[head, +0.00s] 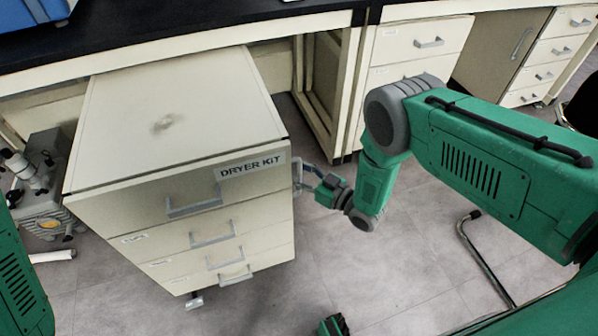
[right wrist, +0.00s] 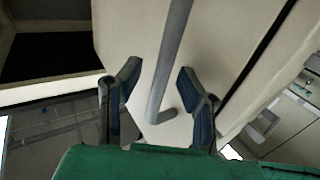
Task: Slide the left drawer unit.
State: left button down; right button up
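The cream drawer unit (head: 180,120), labelled DRYER KIT, stands out in front of the dark bench, angled on the floor. It has several drawers with grey handles on its front. A grey side handle (head: 296,175) is on its right side. My right gripper (head: 309,174) is at that side handle. In the right wrist view, my right gripper (right wrist: 159,95) is open, with one finger on each side of the grey bar (right wrist: 168,65). Gaps show between the bar and both fingers. My left gripper is not in view; only green arm parts show at the lower left.
The black benchtop (head: 180,35) runs across the back. A second drawer cabinet (head: 415,45) is fixed under it to the right. A microscope-like device (head: 42,180) stands left of the unit. A metal chair leg (head: 485,260) is at the right. Grey floor (head: 385,270) is open in front.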

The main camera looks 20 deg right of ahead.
jog(key=v, duration=1.2)
jog(key=shift+f, duration=0.1)
dwell(0.4)
jog(key=s+d+r+m+g+h+p, duration=0.1)
jog(key=s+r+m+g+h+p, duration=0.1)
jog(key=s, duration=0.6)
jog(key=s+d+r+m+g+h+p, duration=0.2)
jog(key=s+r+g+h+p, duration=0.1)
jog(key=s+g, duration=0.4)
jog(key=s+d+r+m+g+h+p, duration=0.1)
jog(key=s+r+m+g+h+p, duration=0.1)
jog(key=s, duration=0.8)
notch_tip(320, 180, up, 2)
jog(key=g+h+p, duration=0.1)
jog(key=g+h, duration=0.2)
jog(key=shift+s+d+m+h, duration=0.2)
jog(key=shift+s+m+h, duration=0.1)
